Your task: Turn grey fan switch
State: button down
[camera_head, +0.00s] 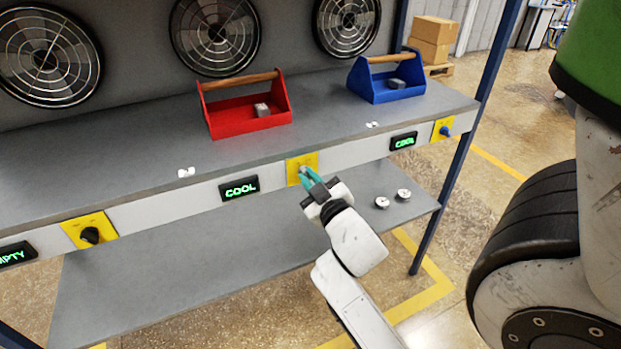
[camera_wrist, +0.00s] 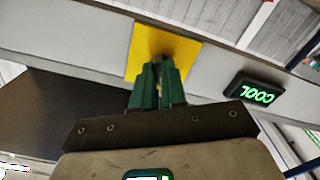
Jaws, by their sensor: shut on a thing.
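The grey fan switch (camera_head: 304,170) sits on a yellow plate (camera_head: 291,166) on the front edge of the grey bench, between two displays reading COOL. My gripper (camera_head: 309,177) reaches up to it from the front with its green fingers shut on the switch. In the wrist view my gripper (camera_wrist: 158,75) is in front of the yellow plate (camera_wrist: 190,50). There the fingers hide most of the switch, so its turn angle cannot be told.
A black switch (camera_head: 90,235) is at left and a blue switch (camera_head: 445,131) at right. A red toolbox (camera_head: 240,122) and a blue toolbox (camera_head: 390,95) stand on the bench below several round fans. Two small round parts (camera_head: 382,202) lie on the lower shelf.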

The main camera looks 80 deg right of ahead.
jog(key=shift+n, duration=0.4)
jog(key=c, duration=1.2)
grip_release()
jog(key=shift+b+v, duration=1.3)
jog(key=shift+v, duration=4.1)
